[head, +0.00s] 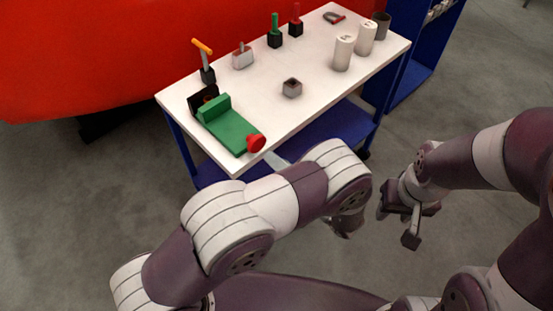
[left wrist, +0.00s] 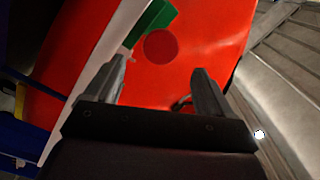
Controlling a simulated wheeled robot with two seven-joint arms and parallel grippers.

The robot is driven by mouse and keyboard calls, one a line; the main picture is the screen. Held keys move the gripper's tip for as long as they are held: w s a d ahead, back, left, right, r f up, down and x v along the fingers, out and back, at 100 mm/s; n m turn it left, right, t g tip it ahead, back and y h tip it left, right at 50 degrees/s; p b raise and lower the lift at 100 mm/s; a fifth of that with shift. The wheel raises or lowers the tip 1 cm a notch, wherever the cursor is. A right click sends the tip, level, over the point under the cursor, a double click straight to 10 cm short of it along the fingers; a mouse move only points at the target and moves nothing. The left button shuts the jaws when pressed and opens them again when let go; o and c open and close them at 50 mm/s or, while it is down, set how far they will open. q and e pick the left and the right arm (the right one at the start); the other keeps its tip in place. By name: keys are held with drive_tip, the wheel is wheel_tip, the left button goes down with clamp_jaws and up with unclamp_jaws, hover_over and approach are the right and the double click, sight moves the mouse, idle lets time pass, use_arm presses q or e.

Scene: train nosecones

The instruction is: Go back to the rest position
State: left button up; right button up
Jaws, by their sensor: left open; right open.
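My left gripper (left wrist: 158,78) is open and empty in the left wrist view, with both fingers apart. In the head view the left arm bends in front of the table's near corner, and its hand (head: 345,222) hangs beyond the forearm, mostly hidden. My right gripper (head: 409,218) is open and empty over the floor, to the right of the table. Neither gripper touches anything in view.
A red train nose (head: 90,50) stands behind. Grey floor is open between table and arms.

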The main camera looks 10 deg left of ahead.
idle(0.3)
use_arm(q)
drive_tip(key=d+f+g+h+p, duration=0.1)
drive_tip(key=d+f+g+h, duration=0.2)
drive_tip(key=d+f+h, duration=0.8)
drive_tip(key=s+a+r+m+g+h+p, duration=0.1)
drive_tip(key=s+a+r+g+h, duration=0.1)
drive_tip(key=s+a+r+g, duration=0.3)
drive_tip(key=s+a+r+g+h+p, duration=0.1)
drive_tip(key=s+a+r+g+h, duration=0.15)
drive_tip(key=r, duration=0.45)
drive_tip(key=s+a+r+n+p, duration=0.1)
drive_tip(key=s+a+r, duration=0.1)
drive_tip(key=a+r, duration=0.4)
drive_tip(key=s+a+r+n+y+p, duration=0.1)
drive_tip(key=s+a+r, duration=0.2)
drive_tip(key=a+r, duration=0.4)
drive_tip(key=a+t, duration=0.1)
drive_tip(key=a, duration=0.1)
drive_tip(key=shift+s+a, duration=0.3)
drive_tip(key=shift+s, duration=0.05)
